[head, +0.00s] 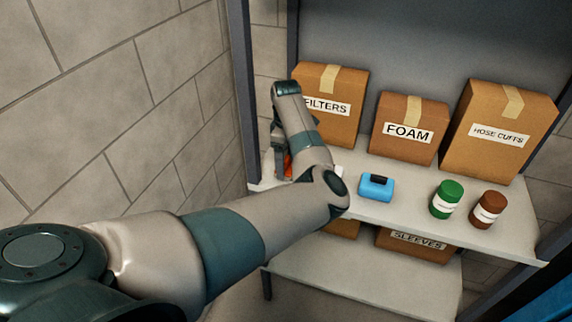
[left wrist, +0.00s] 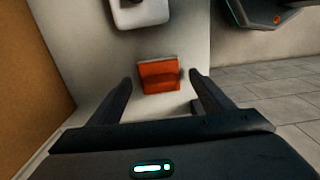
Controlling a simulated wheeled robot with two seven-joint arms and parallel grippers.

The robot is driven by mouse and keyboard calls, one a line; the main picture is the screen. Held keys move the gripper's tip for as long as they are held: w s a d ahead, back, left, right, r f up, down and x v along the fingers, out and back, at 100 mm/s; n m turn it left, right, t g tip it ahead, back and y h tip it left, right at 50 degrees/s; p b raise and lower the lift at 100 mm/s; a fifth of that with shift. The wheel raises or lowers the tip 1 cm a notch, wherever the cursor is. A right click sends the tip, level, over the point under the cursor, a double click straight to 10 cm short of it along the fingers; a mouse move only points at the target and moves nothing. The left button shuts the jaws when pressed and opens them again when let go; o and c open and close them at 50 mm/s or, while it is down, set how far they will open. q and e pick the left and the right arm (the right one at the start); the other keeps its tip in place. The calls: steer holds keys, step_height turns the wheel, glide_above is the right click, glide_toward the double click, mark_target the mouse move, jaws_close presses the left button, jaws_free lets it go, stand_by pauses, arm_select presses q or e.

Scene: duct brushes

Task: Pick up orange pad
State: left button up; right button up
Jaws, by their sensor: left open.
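The orange pad (left wrist: 158,76) lies on the shelf, between and just beyond the two fingertips of my left gripper (left wrist: 160,82) in the left wrist view. The fingers are apart, with nothing held between them. In the head view only a sliver of the orange pad (head: 287,163) shows behind my left gripper (head: 280,150), at the left end of the upper shelf. My left arm hides most of the pad there. My right gripper is in neither view.
The upper shelf (head: 400,213) holds a FILTERS box (head: 345,125), a FOAM box (head: 409,145), a HOSE CUFFS box (head: 490,150), a blue case (head: 376,188), a green jar (head: 446,200) and a brown jar (head: 487,210). A dark post stands close left of the gripper.

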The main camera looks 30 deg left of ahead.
arm_select(q)
steer(key=shift+f, duration=0.2)
stand_by(0.3)
steer(key=c, duration=1.1)
steer(key=shift+c, duration=0.2)
steer(key=shift+r, duration=0.1)
